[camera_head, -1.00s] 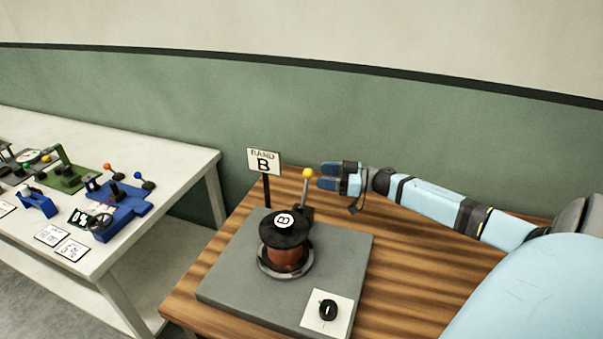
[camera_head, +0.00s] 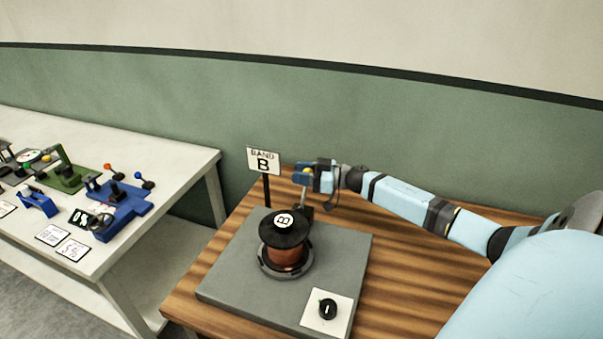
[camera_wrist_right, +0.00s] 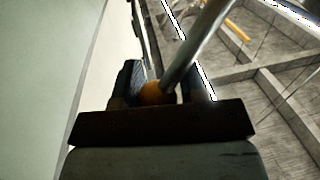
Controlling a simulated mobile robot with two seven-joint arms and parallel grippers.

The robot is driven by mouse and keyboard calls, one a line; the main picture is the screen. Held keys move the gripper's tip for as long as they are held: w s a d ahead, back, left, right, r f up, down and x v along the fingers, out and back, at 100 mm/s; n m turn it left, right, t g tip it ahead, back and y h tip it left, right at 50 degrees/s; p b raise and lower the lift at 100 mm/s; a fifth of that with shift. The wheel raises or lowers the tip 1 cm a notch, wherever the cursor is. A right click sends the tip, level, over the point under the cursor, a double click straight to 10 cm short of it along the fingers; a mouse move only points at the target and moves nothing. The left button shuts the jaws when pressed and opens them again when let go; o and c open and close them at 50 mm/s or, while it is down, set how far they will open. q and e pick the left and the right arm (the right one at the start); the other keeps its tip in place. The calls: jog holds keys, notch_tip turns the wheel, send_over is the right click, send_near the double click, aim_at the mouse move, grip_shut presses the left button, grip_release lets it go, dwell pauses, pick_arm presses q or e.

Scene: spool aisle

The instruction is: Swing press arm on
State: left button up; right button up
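The press arm (camera_head: 303,196) is a grey metal rod with a yellow ball knob (camera_head: 309,171). It stands nearly upright behind the black-topped copper spool (camera_head: 287,258) marked B, which sits on a grey base plate (camera_head: 229,283). My right gripper (camera_head: 303,174) is at the top of the arm, with its fingers on either side of the knob. In the right wrist view the knob (camera_wrist_right: 155,93) lies between the fingers, close to the left one, with a gap towards the right one. My left gripper is out of view.
A sign reading BAND B (camera_head: 264,160) stands on a black post just left of the arm. A black dial (camera_head: 328,308) on a white plate is at the front right of the base. A white table (camera_head: 178,163) with several coloured devices is at left.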

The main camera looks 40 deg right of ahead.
jog(key=shift+d, duration=0.1)
grip_shut()
jog(key=s+a+r+n+h+p, duration=0.1)
jog(key=s+a+r+n+p, duration=0.1)
jog(key=s+a+n+p, duration=0.2)
jog(key=a+n+p, duration=0.2)
jog(key=a+p, duration=0.2)
jog(key=shift+a+r, duration=0.15)
jog(key=shift+r, duration=0.1)
jog(key=shift+s, duration=0.1)
jog(key=o, duration=0.9)
grip_release()
jog(key=shift+c, duration=0.2)
jog(key=b+v, duration=0.1)
jog(key=v, duration=1.2)
jog(key=shift+s+d+r+b, duration=0.25)
jog(key=shift+s+d+b, duration=0.05)
